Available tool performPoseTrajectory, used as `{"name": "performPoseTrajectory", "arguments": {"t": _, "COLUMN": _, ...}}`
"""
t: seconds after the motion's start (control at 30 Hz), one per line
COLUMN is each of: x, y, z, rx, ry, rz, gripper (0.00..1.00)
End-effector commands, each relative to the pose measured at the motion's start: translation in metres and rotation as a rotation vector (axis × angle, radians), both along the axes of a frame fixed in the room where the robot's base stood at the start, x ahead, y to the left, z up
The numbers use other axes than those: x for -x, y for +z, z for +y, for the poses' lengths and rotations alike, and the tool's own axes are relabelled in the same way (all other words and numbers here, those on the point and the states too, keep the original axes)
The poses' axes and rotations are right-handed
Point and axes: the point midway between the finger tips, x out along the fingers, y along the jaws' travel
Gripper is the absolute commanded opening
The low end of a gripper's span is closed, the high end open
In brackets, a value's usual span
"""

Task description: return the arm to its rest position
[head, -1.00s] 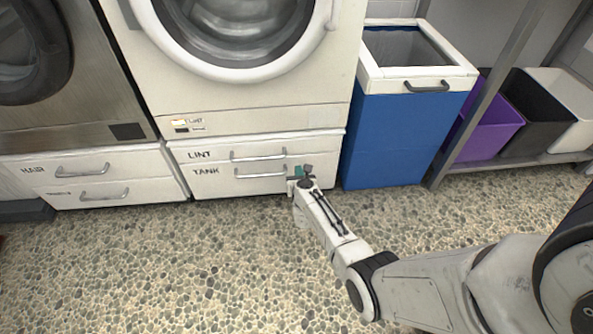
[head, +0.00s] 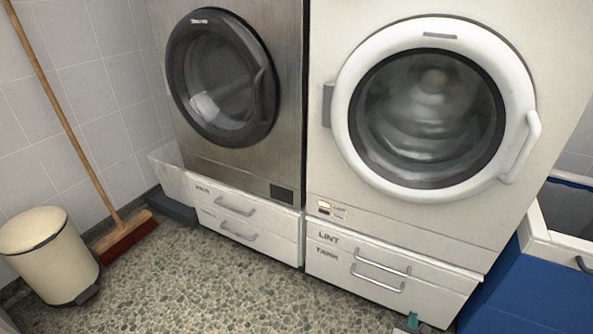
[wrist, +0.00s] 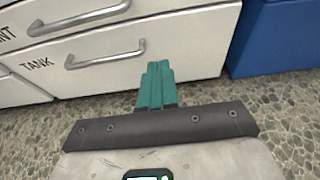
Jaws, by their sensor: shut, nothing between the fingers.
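My gripper (wrist: 157,85) has teal fingers, pressed together with nothing between them. In the wrist view it is in front of the white drawer front labelled TANK (wrist: 118,65), right of that drawer's handle and apart from it. In the head view only the tip of my gripper (head: 411,322) shows at the bottom edge, near the lower right of the white machine's drawers. The rest of my arm is out of the head view. The LINT drawer (head: 343,247) and the TANK drawer (head: 335,270) look closed.
A white front-loading machine (head: 330,190) and a steel one (head: 290,150) stand side by side. A blue bin (head: 520,295) stands close on the right. A cream pedal bin (head: 45,255) and a broom (head: 125,240) are at the left. The pebbled floor (head: 220,290) in front is clear.

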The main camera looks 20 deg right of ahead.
Motion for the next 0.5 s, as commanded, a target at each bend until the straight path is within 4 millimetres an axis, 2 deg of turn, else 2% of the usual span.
{"name": "performPoseTrajectory", "arguments": {"t": 0.13, "x": -0.012, "y": 0.011, "z": 0.009, "rx": 0.062, "ry": 0.098, "rz": 0.028, "gripper": 0.00}}
{"name": "performPoseTrajectory", "arguments": {"t": 0.23, "x": -0.033, "y": 0.031, "z": 0.034, "rx": 0.201, "ry": 0.305, "rz": 0.093, "gripper": 0.00}}
{"name": "performPoseTrajectory", "arguments": {"t": 0.37, "x": -0.058, "y": 0.061, "z": 0.091, "rx": 0.500, "ry": 0.686, "rz": 0.231, "gripper": 0.00}}
{"name": "performPoseTrajectory", "arguments": {"t": 0.5, "x": -0.059, "y": 0.080, "z": 0.159, "rx": 0.867, "ry": 1.085, "rz": 0.397, "gripper": 0.00}}
